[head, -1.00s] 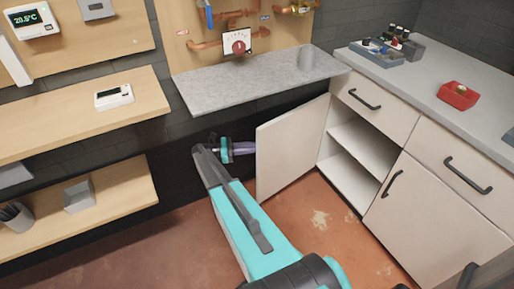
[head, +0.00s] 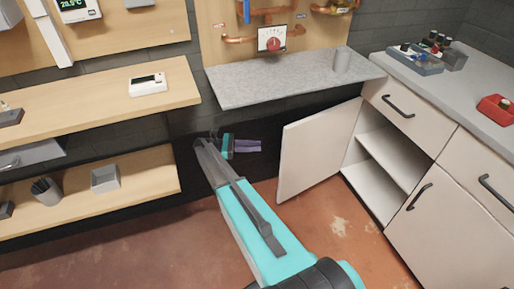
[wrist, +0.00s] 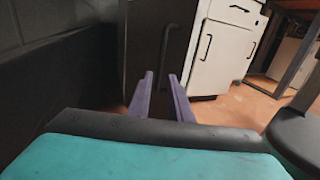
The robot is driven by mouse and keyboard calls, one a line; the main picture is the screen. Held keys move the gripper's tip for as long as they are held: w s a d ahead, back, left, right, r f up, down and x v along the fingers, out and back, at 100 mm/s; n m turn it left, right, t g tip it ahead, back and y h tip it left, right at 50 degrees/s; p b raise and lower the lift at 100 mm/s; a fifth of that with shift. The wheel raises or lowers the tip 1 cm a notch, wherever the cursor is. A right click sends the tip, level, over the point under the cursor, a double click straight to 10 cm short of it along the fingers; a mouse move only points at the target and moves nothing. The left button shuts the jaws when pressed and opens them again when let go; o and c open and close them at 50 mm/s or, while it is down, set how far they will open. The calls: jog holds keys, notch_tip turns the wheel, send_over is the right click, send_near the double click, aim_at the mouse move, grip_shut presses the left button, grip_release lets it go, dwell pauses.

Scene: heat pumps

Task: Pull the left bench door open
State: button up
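The left bench door (head: 318,150) stands wide open in the head view, swung out to the left with its pale inner face showing. Two shelf spaces show in the cabinet behind it. In the wrist view the door's outer face (wrist: 143,45) is dark in shadow, with a dark vertical handle (wrist: 165,55). My gripper (head: 258,146) is left of the door's free edge, apart from it. In the wrist view its two purple fingers (wrist: 162,92) are spread with nothing between them. They point toward the door below the handle.
A grey slab shelf (head: 290,75) juts out above my gripper. The closed right bench door (head: 445,225) and drawers are at the right. Wooden shelves (head: 90,190) are on the left wall. The brown floor (head: 330,240) before the bench is clear.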

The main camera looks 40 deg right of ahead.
jog(key=shift+s+f, duration=0.1)
grip_shut()
jog(key=s+a+f+m+t+y, duration=0.2)
jog(key=s+a+f+y, duration=0.2)
jog(key=s+a+f, duration=0.55)
jog(key=s+a+f+m+t+y, duration=0.1)
jog(key=s+a+f+t+y, duration=0.15)
jog(key=s+a+f, duration=0.65)
jog(key=s+a+f+m+y, duration=0.2)
jog(key=s+a+m+y, duration=0.1)
jog(key=s+a, duration=0.5)
jog(key=s+a+f+m+t+y, duration=0.1)
jog(key=s+a+m+y, duration=0.3)
jog(key=s+a, duration=0.5)
jog(key=s+f+y, duration=0.1)
jog(key=s, duration=0.2)
jog(key=shift+f+m, duration=0.3)
jog(key=shift+f, duration=0.1)
jog(key=shift+d+t, duration=0.2)
jog(key=shift+t, duration=0.05)
